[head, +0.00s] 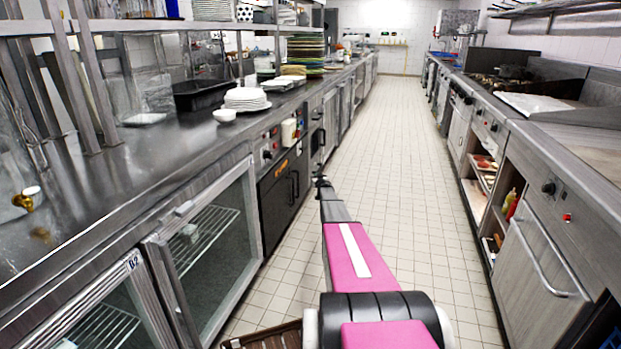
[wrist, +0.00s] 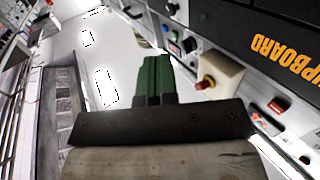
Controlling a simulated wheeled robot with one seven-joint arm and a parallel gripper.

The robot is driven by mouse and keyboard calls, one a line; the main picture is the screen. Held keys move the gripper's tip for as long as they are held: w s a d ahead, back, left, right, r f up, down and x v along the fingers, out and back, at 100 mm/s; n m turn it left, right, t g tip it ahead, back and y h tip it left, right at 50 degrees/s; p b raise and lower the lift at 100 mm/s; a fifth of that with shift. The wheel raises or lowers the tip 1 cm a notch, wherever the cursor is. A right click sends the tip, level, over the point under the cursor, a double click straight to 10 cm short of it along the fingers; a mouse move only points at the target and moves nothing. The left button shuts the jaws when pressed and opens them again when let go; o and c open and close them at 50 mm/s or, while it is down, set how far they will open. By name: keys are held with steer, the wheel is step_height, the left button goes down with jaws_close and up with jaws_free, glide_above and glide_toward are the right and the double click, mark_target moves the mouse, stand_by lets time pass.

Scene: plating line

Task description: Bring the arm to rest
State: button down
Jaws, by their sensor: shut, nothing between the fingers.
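My gripper (head: 321,182) is at the end of my pink and grey arm, which reaches forward over the aisle in the head view. It is small there and beside the front of the left-hand cabinets, apart from the counter. In the wrist view its green fingers (wrist: 153,78) are together, with nothing held between them. A dark cupboard front (wrist: 265,38) with orange lettering and a control panel with a red button (wrist: 205,83) show beyond the fingers.
The left steel counter (head: 110,185) carries a white plate stack (head: 246,98), a small bowl (head: 224,115) and a black bin (head: 200,95). Glass-door cabinets (head: 205,245) stand below. A cooking range and cabinets (head: 545,255) line the right. The tiled aisle floor (head: 390,150) is clear ahead.

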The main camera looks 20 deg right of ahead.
steer(key=s+a+r+g, duration=0.2)
steer(key=s+a+g, duration=0.4)
steer(key=s+a, duration=0.7)
steer(key=s+a+r+g+y, duration=0.1)
steer(key=s+a+g, duration=0.5)
steer(key=s, duration=2.6)
steer(key=s+a+r+n+g, duration=0.1)
steer(key=s+a+r+g, duration=0.2)
steer(key=s+a, duration=1.7)
steer(key=s+g, duration=0.3)
steer(key=shift+a+r+y, duration=0.3)
steer(key=shift+a+y, duration=0.1)
